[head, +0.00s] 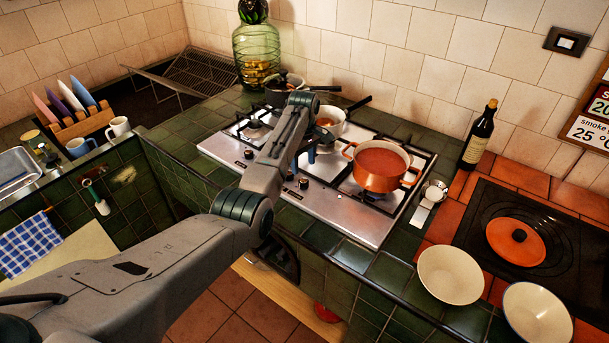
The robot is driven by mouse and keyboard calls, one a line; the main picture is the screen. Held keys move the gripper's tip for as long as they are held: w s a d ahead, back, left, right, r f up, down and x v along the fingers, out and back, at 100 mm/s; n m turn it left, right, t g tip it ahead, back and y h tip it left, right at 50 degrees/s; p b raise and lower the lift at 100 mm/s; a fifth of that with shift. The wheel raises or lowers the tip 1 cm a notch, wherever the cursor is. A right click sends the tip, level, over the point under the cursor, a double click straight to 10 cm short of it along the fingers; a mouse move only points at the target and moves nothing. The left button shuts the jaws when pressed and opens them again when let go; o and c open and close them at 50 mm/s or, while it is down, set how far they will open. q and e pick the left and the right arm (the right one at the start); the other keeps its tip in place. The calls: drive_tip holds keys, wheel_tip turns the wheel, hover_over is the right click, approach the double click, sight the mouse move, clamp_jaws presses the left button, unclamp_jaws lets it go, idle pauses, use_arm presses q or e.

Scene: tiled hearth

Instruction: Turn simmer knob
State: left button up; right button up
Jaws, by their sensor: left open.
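The gas hob (347,211) is a steel panel set in the green-tiled counter, with dark knobs along its front. One knob (248,154) shows left of my arm. Another knob (303,183) shows just below my left gripper. I cannot tell which one is the simmer knob, and my arm hides part of the knob row. My left gripper (300,162) is open over the middle of the hob, pointing down. Its fingertips are partly hidden, and I cannot tell whether they touch a knob. My right gripper is out of view.
An orange pot (377,178) of red sauce stands on the right burner. A pale pan (333,120) and a dark pan (286,84) stand behind. A dark bottle (477,137) is to the right. Two bowls, one cream (450,274), sit at the front right.

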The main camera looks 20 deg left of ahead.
sight(303, 180)
use_arm(q)
wheel_tip(303, 180, down, 5)
drive_tip(key=shift+f, duration=0.1)
drive_tip(key=shift+w+f, duration=0.1)
drive_tip(key=shift+f, duration=1.05)
drive_tip(key=shift+c, duration=0.4)
drive_tip(key=c, duration=0.9)
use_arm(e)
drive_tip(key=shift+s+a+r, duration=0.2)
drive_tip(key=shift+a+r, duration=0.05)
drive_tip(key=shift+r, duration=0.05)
